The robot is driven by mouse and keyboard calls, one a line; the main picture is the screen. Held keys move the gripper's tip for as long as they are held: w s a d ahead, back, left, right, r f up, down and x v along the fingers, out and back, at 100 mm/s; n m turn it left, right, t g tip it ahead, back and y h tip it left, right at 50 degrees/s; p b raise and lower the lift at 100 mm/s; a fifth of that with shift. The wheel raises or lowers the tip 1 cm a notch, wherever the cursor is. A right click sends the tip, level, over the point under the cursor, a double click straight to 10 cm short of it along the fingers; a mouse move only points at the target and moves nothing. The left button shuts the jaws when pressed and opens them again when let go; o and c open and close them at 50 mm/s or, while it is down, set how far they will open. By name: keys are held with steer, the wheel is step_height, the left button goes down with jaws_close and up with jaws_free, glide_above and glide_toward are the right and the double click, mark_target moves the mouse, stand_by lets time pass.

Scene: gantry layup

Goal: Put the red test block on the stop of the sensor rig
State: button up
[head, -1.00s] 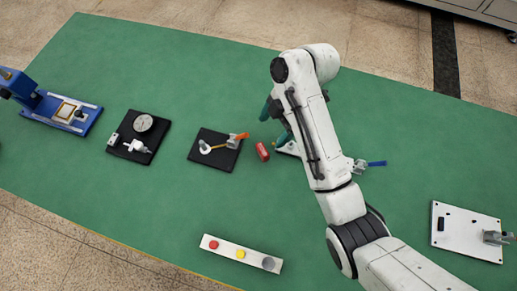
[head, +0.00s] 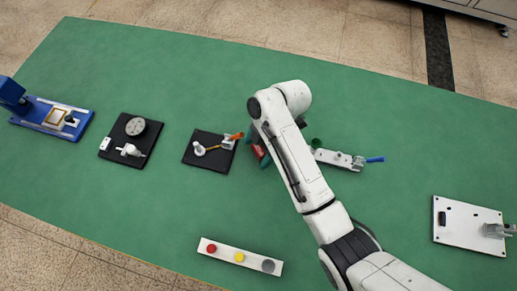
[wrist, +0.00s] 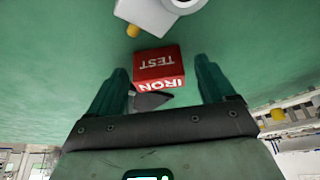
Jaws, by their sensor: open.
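The red test block (head: 258,152) lies on the green mat, just right of a black plate with an orange lever. In the wrist view the block (wrist: 160,63) shows white lettering and sits ahead of and between the two teal fingers. My gripper (wrist: 162,75) is open around empty space, with a visible gap on both sides of the block. In the head view my arm partly covers the gripper (head: 260,146) and block. A white bar with a blue rod and a green round part (head: 338,158), probably the sensor rig, lies right of my gripper, its left end hidden.
The black lever plate (head: 205,160) is close left of the block. Farther left are a dial gauge plate (head: 112,148) and a blue fixture (head: 45,121). A button strip (head: 222,251) lies in front; a white plate (head: 465,235) is far right. A pale part (wrist: 150,14) tops the wrist view.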

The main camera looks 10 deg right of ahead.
steer(key=shift+c, duration=0.2)
steer(key=c, duration=1.4)
steer(key=shift+r, duration=0.15)
